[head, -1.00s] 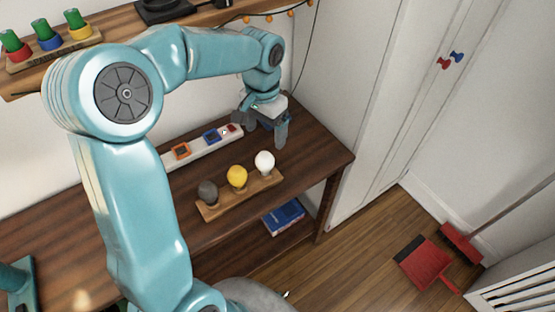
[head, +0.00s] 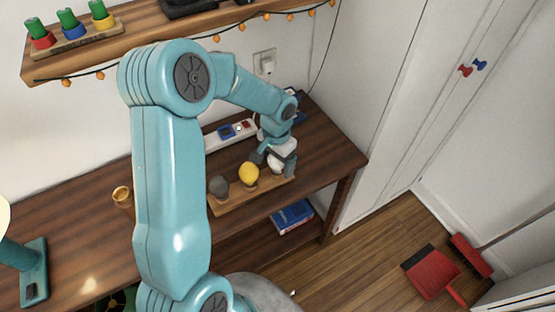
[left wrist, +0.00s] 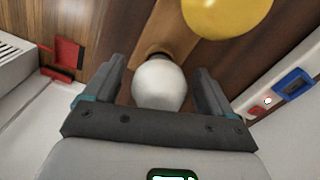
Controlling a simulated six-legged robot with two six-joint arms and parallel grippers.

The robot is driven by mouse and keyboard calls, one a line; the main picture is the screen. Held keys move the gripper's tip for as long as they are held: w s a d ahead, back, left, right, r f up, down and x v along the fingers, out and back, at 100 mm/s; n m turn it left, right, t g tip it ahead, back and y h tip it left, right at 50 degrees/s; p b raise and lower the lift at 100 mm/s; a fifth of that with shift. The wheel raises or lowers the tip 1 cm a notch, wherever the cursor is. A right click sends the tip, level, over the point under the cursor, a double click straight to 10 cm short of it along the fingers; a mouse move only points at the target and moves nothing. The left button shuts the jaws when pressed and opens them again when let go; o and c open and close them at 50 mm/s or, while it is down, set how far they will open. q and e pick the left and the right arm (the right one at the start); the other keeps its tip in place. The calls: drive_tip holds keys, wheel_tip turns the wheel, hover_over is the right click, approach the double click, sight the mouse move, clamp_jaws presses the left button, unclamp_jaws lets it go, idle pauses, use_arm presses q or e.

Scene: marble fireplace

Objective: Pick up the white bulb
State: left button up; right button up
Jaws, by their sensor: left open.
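The white bulb (head: 276,164) stands at the right end of a wooden holder (head: 226,205) on the dark desk, partly hidden by my left gripper in the head view. In the left wrist view the white bulb (left wrist: 159,84) sits between the two fingers of my left gripper (left wrist: 160,88), with space showing beside it. My left gripper (head: 274,162) is open around the bulb. A yellow bulb (head: 249,173) and a dark grey bulb (head: 219,186) stand to the left in the same holder. The yellow bulb also shows in the left wrist view (left wrist: 228,12). My right gripper is not in view.
A white power strip (head: 216,139) lies behind the holder. A wooden shelf (head: 150,45) with a string of lights is above the desk. A blue book (head: 292,216) lies below the desktop. A white cabinet stands right of the desk. A red dustpan (head: 432,275) is on the floor.

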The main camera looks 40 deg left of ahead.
use_arm(q)
wheel_tip(320, 180, down, 2)
drive_tip(key=c, duration=1.1)
drive_tip(key=shift+r, duration=0.1)
